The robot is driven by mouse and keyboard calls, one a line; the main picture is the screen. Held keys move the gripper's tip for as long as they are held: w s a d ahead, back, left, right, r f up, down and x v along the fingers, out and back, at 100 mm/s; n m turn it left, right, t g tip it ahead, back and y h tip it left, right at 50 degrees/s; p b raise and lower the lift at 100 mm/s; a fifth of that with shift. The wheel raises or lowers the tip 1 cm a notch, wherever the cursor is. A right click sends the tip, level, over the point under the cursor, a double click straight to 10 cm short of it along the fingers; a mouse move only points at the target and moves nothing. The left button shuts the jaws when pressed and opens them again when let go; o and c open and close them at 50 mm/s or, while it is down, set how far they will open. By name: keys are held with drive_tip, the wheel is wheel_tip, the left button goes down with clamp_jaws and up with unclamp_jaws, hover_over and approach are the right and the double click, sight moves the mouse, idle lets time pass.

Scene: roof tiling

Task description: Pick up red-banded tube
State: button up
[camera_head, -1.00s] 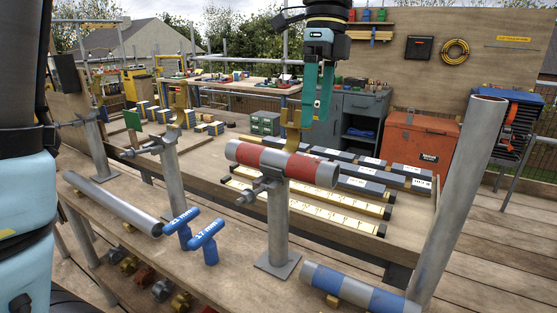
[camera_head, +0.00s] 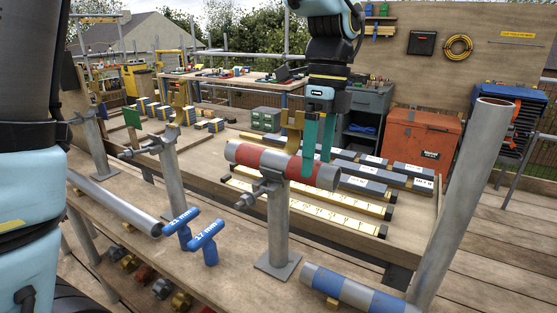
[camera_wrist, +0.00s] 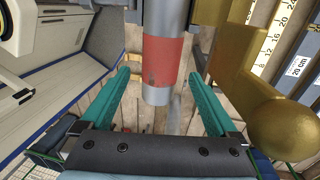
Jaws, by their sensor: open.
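The red-banded tube (camera_head: 273,161) is a grey metal tube with two red bands. It lies across the top of an upright stand (camera_head: 278,222) in the head view. My gripper (camera_head: 318,166) is open at the tube's right end, fingers pointing down, around or just beside the right red band. In the wrist view, the tube's end with one red band (camera_wrist: 162,62) shows between the two separated green fingers of my gripper (camera_wrist: 162,100). Neither finger visibly touches it. A brass-coloured part (camera_wrist: 240,60) shows close to the right finger.
A blue-banded tube (camera_head: 352,291) lies in front. A tall grey pipe (camera_head: 468,190) stands at right. Two blue T-handled tools, marked 21 mm (camera_head: 180,222) and 17 mm (camera_head: 207,240), stand at left of the stand. Yellow rulers (camera_head: 320,213) and grey blocks (camera_head: 365,186) lie behind the tube.

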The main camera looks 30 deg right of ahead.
drive_tip(key=shift+a+f, duration=0.15)
drive_tip(key=shift+f, duration=0.8)
clamp_jaws()
